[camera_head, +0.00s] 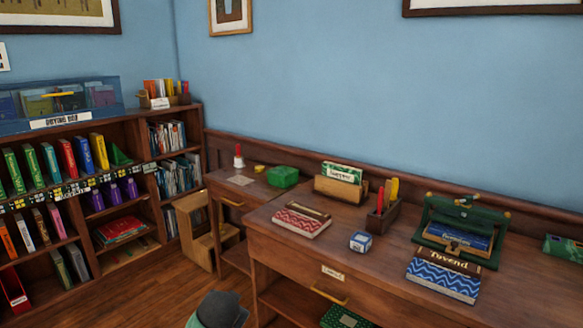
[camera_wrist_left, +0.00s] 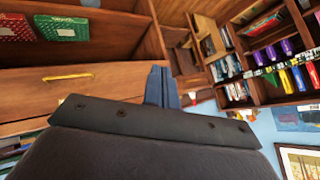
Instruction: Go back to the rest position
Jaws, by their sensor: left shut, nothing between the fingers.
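My left gripper (camera_wrist_left: 160,84) shows in the left wrist view, its blue-grey fingers together with nothing between them. It points past the front of the desk, over open space towards the bookcase, and I see no contact with anything. In the head view, a dark rounded part of my arm shows at the bottom edge, in front of the desk, and the fingers cannot be made out there. My right gripper is in neither view.
The wooden desk (camera_head: 298,248) with a drawer handle (camera_wrist_left: 70,76) is close by. It holds books, a pen holder (camera_head: 382,216) and a green press (camera_head: 462,226). A bookcase (camera_head: 140,215) stands left, a step stool (camera_head: 200,238) at the back. Floor (camera_head: 150,290) between is clear.

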